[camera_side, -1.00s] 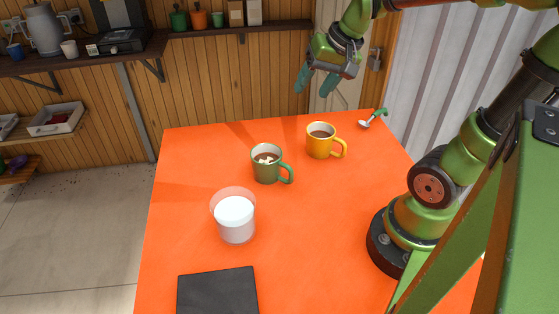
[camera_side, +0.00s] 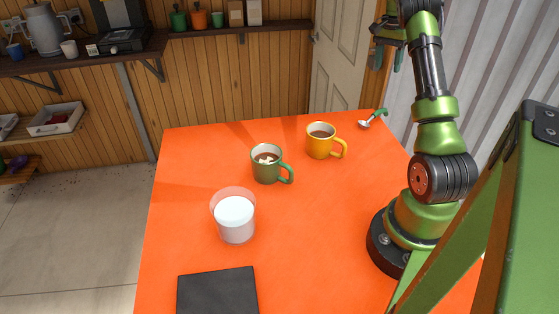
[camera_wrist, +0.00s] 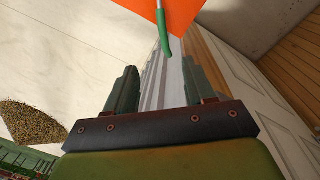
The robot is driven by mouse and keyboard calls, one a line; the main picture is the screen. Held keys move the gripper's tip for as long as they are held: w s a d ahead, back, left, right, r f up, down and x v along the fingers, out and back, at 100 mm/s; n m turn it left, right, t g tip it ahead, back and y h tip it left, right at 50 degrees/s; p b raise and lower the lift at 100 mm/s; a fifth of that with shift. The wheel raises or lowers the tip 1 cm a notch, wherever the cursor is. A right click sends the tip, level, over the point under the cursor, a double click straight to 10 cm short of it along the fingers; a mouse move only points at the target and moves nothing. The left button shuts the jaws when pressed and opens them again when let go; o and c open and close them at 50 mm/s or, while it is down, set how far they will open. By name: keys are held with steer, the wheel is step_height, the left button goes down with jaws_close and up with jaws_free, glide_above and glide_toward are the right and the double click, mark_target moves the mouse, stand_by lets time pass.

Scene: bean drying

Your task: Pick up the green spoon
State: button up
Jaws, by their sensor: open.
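The green spoon (camera_side: 379,114) lies at the far right corner of the orange table (camera_side: 300,230), its metal bowl on the table and its green handle reaching to the edge. In the wrist view its green handle (camera_wrist: 164,32) shows at the top centre, seeming to stick out past the table edge. My gripper (camera_side: 388,62) is above and beyond that corner in the side view, partly hidden by my arm. In the wrist view my gripper (camera_wrist: 161,82) has its two fingers apart with nothing between them, and the handle appears ahead of the gap.
A yellow mug (camera_side: 319,146) stands closest to the spoon. A green mug (camera_side: 265,169) and a glass with white contents (camera_side: 235,220) stand farther left. A dark flat mat (camera_side: 217,292) lies in front. A white door (camera_side: 338,65) and corrugated wall stand behind the corner.

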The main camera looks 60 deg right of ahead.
glide_above(381, 109)
steer(key=f, duration=1)
steer(key=shift+w+a, duration=0.2)
steer(key=shift+d+f, duration=0.15)
steer(key=shift+f, duration=1.3)
steer(key=shift+d+f, duration=0.15)
steer(key=shift+f, duration=1.3)
steer(key=shift+c, duration=0.3)
jaws_close()
